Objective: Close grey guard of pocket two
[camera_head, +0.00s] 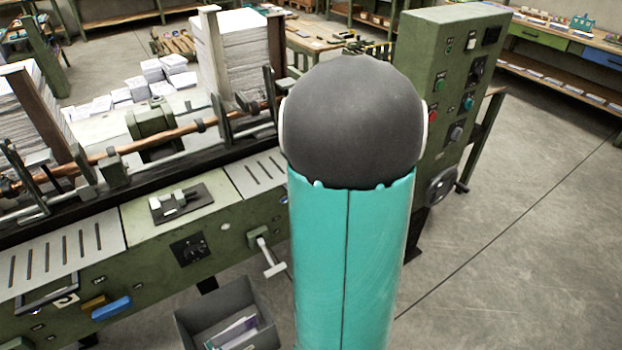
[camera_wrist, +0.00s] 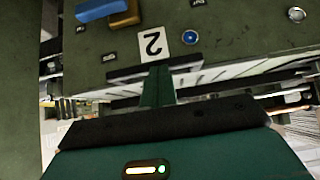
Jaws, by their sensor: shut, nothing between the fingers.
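The number 2 label of pocket two (camera_wrist: 153,43) is upside down in the wrist view, and also shows on the green machine's front in the head view (camera_head: 66,299). Above it in the head view lies a grey slotted plate (camera_head: 65,255), which seems to be the guard; I cannot tell its exact tilt. In the wrist view, pale slotted surfaces (camera_wrist: 225,72) show beside my gripper (camera_wrist: 157,72). My gripper is shut and empty, its tip close to a dark bar beside the label. I cannot tell whether they touch. The head view does not clearly show the gripper.
A blue block (camera_head: 111,308) and a tan block (camera_head: 95,301) sit right of the label. Another slotted plate (camera_head: 258,175) lies farther right. A grey bin (camera_head: 228,318) stands below. A control cabinet (camera_head: 450,100) rises at right, with open floor beyond. My teal arm blocks the centre.

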